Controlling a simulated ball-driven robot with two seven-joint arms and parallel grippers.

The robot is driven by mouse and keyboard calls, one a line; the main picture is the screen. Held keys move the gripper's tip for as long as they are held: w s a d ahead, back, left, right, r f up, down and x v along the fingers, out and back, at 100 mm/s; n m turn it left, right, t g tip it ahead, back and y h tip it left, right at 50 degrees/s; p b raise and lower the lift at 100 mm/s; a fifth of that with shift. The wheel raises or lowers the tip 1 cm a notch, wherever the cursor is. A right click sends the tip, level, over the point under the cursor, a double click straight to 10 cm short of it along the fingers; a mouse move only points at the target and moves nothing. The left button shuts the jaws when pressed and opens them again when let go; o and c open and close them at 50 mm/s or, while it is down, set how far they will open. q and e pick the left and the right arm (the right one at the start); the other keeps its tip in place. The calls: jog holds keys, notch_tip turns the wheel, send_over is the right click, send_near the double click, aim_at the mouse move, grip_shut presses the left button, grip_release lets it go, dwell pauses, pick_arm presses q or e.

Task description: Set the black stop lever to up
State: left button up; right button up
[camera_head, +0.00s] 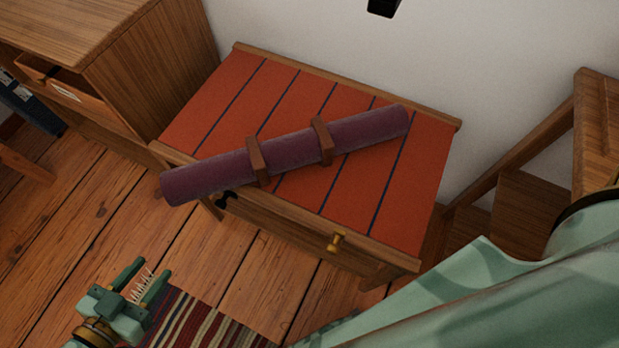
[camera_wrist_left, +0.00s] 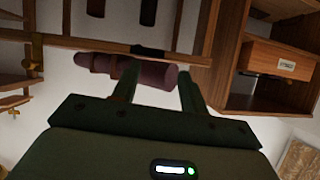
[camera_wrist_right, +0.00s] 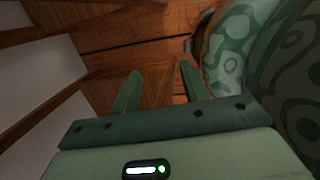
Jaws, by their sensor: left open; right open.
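A small black lever (camera_head: 226,200) sits on the front of the wooden bench (camera_head: 290,221), near its left end and just under a purple roll (camera_head: 290,148). Its exact setting is hard to tell at this size. A dark piece that may be the lever shows in the left wrist view (camera_wrist_left: 150,51), beside the roll. My left gripper (camera_head: 150,270) is open and empty, in front of and below the bench's left end, apart from the lever. My right gripper (camera_wrist_right: 160,74) is open and empty in the right wrist view, out of the head view.
A brass knob (camera_head: 336,242) is on the bench front, right of the lever. A wooden cabinet (camera_head: 150,70) stands at left. A striped rug (camera_head: 205,322) lies near my left gripper. A wooden frame (camera_head: 520,170) stands at right. Floor before the bench is clear.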

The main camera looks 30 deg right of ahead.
jog(key=s+f, duration=0.3)
pick_arm(q)
jog(key=w+d+f, duration=0.2)
jog(key=w+d, duration=0.1)
jog(key=d, duration=0.4)
jog(key=w+d+f+g+h, duration=0.1)
jog(key=w+d+f, duration=0.1)
jog(key=w+d, duration=0.2)
jog(key=d, duration=0.3)
jog(key=shift+w+d, duration=0.2)
jog(key=shift+d, duration=0.2)
pick_arm(e)
jog(key=w+r, duration=0.2)
jog(key=w, duration=0.1)
jog(key=shift+d, duration=0.4)
pick_arm(q)
jog(key=shift+r, duration=0.1)
grip_shut()
